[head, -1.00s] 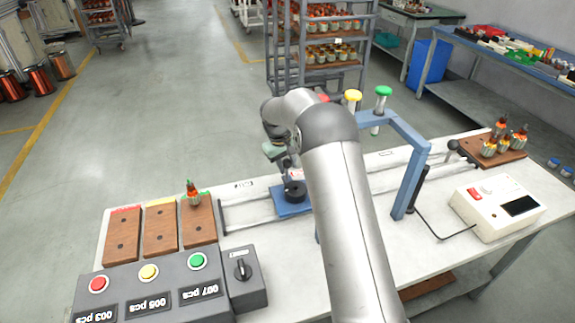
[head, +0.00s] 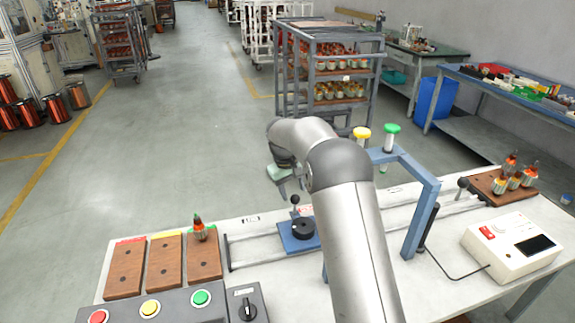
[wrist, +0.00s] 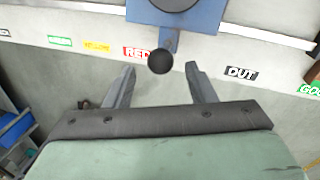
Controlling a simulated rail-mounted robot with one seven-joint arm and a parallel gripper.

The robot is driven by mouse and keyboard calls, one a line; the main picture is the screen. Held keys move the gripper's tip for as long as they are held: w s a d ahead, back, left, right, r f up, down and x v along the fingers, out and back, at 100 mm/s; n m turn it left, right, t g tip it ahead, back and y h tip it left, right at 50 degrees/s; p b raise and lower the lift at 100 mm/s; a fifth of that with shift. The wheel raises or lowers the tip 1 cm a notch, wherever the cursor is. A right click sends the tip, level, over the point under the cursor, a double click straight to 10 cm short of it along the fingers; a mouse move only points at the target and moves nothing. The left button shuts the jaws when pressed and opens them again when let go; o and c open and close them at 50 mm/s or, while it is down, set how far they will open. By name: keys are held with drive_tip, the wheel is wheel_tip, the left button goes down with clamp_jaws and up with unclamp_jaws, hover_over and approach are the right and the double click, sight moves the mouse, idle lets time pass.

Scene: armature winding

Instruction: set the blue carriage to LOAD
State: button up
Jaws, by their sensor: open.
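The blue carriage (head: 299,243) sits on the rails left of the blue gate frame, with a round black fixture (head: 303,228) on top. Its black ball handle (head: 295,200) sticks out at the far side. In the wrist view the carriage (wrist: 205,12) is at the top edge, and its ball handle (wrist: 160,62) lies in line with the gap between my fingertips. My gripper (wrist: 160,70) is open and empty; the handle looks clear of both fingers. In the head view my gripper (head: 291,188) is beyond the carriage, partly hidden by my arm. I cannot read a LOAD mark.
Rails (head: 258,238) run left and right from the carriage. The blue gate frame (head: 424,215) with yellow and green knobs stands to the right. Wooden trays (head: 125,268) are at left, a white meter box (head: 505,255) at right. A rack (head: 330,70) stands behind.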

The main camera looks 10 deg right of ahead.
wheel_tip(320, 180, up, 12)
drive_tip(key=a, duration=0.2)
drive_tip(key=shift+s+a, duration=0.15)
drive_tip(key=shift+s, duration=0.25)
drive_tip(key=shift+r, duration=0.1)
